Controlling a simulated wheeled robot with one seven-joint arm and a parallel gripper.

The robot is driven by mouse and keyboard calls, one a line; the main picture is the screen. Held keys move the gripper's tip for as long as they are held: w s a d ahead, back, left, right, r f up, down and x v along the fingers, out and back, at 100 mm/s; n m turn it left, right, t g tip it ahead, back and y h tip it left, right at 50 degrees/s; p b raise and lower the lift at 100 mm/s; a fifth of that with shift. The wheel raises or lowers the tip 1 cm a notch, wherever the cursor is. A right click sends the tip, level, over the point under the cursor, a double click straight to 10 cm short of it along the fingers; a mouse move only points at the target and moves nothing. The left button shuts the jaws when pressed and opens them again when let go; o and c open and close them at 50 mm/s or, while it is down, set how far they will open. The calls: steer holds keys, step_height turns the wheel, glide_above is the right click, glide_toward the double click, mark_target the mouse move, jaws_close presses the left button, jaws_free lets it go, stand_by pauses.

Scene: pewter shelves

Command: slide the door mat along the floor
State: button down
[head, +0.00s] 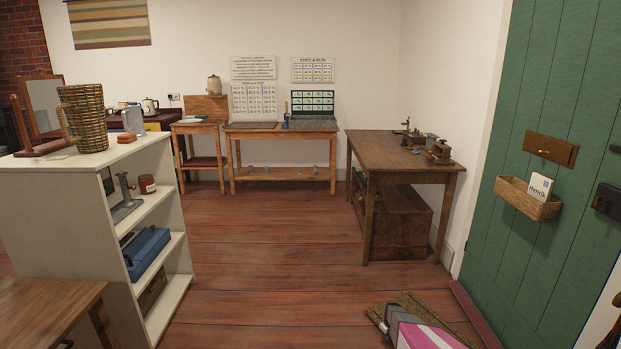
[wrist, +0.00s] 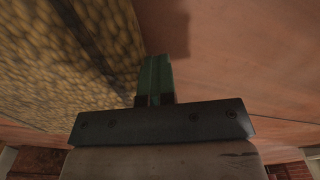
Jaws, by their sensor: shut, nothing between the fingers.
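The door mat (head: 412,301) is a brown, coarse mat lying on the wooden floor near the green door, partly hidden by my arm in the head view. In the wrist view the mat (wrist: 65,55) fills the upper left with its bumpy weave, and its edge runs beside my fingers. My gripper (wrist: 155,72) is shut and empty, its dark green fingers together at the mat's edge. I cannot tell whether the fingertips touch the mat or the floor. In the head view the fingers are small beside the grey end of my arm, over the mat's near left part.
The green door (head: 548,110) with a letter basket (head: 528,198) stands at the right. A wooden table (head: 405,150) with a chest (head: 392,222) under it stands behind the mat. A white shelf unit (head: 75,210) is at the left. The floor between (head: 270,255) is clear.

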steer(key=shift+s+d+r, duration=0.1)
steer(key=shift+d+r, duration=0.05)
steer(key=shift+r, duration=0.65)
steer(key=shift+s+d+r, duration=0.1)
steer(key=shift+d+r, duration=0.1)
steer(key=shift+r, duration=0.6)
steer(key=shift+s+d+r, duration=0.1)
steer(key=shift+d+r, duration=0.05)
steer(key=shift+r, duration=0.65)
steer(key=shift+a+r, duration=0.15)
steer(key=shift+w, duration=0.1)
steer(key=s+a+r+m, duration=0.1)
steer(key=s+a+r, duration=0.3)
steer(key=r, duration=0.4)
steer(key=s+a+r, duration=0.3)
steer(key=r, duration=0.5)
steer(key=s+a+r+m, duration=0.1)
steer(key=s+a+r, duration=0.3)
steer(key=r, duration=0.5)
steer(key=s+a+r+m, duration=0.2)
steer(key=s+a+r, duration=0.3)
steer(key=s+r, duration=0.5)
steer(key=s+a+r+m, duration=0.1)
steer(key=s+a+r, duration=0.4)
steer(key=s+r, duration=0.4)
step_height(320, 180, up, 4)
steer(key=shift+s+f+m, duration=0.1)
steer(key=shift+s+m, duration=0.25)
steer(key=shift+m, duration=0.05)
